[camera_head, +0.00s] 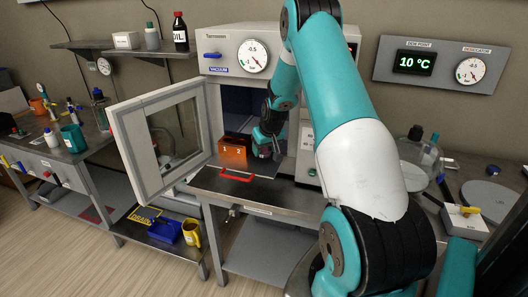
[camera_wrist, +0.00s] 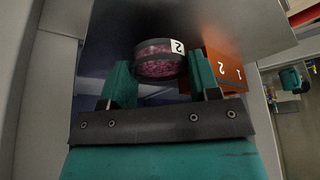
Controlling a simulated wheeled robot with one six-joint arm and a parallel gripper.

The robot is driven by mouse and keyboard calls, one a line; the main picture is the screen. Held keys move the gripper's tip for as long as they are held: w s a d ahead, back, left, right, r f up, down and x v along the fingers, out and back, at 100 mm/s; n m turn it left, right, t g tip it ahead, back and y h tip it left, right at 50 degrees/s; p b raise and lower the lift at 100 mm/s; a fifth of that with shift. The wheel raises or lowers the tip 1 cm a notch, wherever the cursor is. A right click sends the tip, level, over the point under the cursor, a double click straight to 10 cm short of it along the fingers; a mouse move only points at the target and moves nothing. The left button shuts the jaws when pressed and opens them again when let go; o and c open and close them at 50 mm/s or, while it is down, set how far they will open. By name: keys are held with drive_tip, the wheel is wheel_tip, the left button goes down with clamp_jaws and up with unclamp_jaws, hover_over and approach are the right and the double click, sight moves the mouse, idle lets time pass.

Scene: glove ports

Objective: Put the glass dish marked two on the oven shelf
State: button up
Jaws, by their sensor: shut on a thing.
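The glass dish marked two (camera_wrist: 158,66) is a round clear dish with pink contents and a white label reading 2. In the wrist view it sits between the two teal fingers of my gripper (camera_wrist: 161,75), which is shut on it. In the head view my gripper (camera_head: 264,147) is at the open oven front, just right of an orange block (camera_head: 233,152) marked 1 and 2; the dish is not clear there. The block also shows in the wrist view (camera_wrist: 222,68). A grey metal surface (camera_wrist: 200,22) lies close to the dish; I cannot tell whether they touch. The oven (camera_head: 222,42) has a dark interior, partly hidden by my arm.
The oven door (camera_head: 124,130) stands wide open to the left. A metal ledge with a red handle (camera_head: 237,176) is in front of the oven. Below left are a yellow mug (camera_head: 191,233) and a blue bin (camera_head: 165,231).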

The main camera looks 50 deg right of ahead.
drive_tip(key=shift+f, duration=1)
drive_tip(key=shift+f, duration=0.15)
drive_tip(key=o, duration=0.9)
